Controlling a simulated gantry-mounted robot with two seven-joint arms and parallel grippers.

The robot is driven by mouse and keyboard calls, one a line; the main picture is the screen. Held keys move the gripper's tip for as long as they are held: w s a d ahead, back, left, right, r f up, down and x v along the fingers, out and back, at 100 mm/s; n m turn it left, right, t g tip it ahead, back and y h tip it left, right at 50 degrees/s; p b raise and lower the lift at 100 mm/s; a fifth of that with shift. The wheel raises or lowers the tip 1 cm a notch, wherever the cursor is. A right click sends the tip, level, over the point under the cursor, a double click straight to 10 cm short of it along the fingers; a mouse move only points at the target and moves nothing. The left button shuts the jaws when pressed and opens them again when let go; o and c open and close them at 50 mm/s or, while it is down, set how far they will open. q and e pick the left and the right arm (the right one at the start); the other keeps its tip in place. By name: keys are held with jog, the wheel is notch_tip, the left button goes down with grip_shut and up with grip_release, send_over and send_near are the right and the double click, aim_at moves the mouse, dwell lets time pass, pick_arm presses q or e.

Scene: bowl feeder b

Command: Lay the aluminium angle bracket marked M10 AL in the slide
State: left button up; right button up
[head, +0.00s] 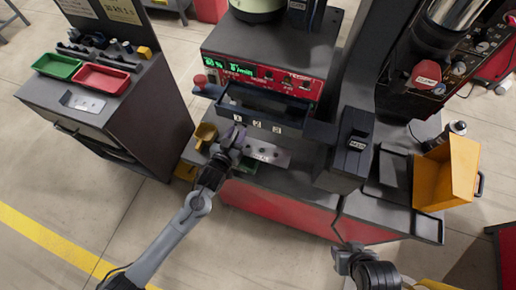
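A silver metal piece with dark holes and a small label (268,153) lies below the numbered dark trough (262,105) at the front of the red-fronted machine; the label is too small to read surely. My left gripper (232,140) is at its left end, pointing away from me; whether its fingers touch or hold the piece is not clear. Another flat silver piece with a small label (82,103) lies on the left cabinet. My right gripper (345,258) is low in the picture, apart from these pieces. I cannot tell for certain which part is the slide.
A green tray (57,66) and a red tray (101,79) sit on the left cabinet. A yellow scoop-like part (205,134) is just left of my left gripper. A dark block (353,143) and an orange bin (448,172) stand to the right. Open floor lies in front.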

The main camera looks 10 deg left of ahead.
pick_arm(q)
grip_shut()
jog(key=shift+r, duration=0.1)
